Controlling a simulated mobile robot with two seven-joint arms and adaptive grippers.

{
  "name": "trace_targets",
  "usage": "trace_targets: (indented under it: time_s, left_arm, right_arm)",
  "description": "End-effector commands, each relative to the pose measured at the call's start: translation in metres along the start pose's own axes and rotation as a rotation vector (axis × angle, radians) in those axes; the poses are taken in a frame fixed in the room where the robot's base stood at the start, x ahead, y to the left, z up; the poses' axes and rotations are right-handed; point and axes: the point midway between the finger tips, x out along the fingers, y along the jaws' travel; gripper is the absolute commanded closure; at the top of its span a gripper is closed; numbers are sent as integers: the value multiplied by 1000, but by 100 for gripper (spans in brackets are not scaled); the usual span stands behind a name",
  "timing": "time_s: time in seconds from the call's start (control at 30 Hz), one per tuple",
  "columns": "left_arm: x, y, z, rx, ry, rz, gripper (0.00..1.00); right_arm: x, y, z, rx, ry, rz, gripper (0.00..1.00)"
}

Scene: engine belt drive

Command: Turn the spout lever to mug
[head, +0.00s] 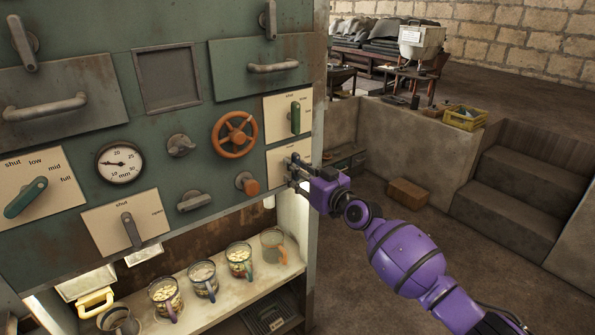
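My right gripper (297,173), on a purple arm, is at the pale plate (276,160) low on the right edge of the green machine front. Its grey fingers cover much of that plate. A lever there is not clearly distinguishable from the fingers, and the plate's small lettering is not readable. I cannot tell whether the fingers are closed on a lever. My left gripper is out of view. Several mugs with coloured handles stand on the shelf below, among them one with an orange handle (273,247) at the right end.
A green lever (295,118) is on the plate above. An orange handwheel (234,134), an orange knob (248,184), a gauge (120,163), a shut-to-full lever (25,198) and a shut/open lever (131,230) are further left. Floor right of the machine is mostly clear around a brown box (408,194).

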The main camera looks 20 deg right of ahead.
Motion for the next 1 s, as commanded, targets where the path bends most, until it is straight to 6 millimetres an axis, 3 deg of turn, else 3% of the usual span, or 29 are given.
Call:
trace_targets:
  time_s: [0.37, 0.63, 1.0]
  left_arm:
    - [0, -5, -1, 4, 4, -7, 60]
    - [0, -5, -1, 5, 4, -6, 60]
    - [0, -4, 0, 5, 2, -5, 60]
  right_arm:
    - [8, 0, 0, -1, -1, 0, 66]
    - [8, 0, 0, -1, -1, -1, 100]
    - [8, -1, 1, 39, -2, -1, 100]
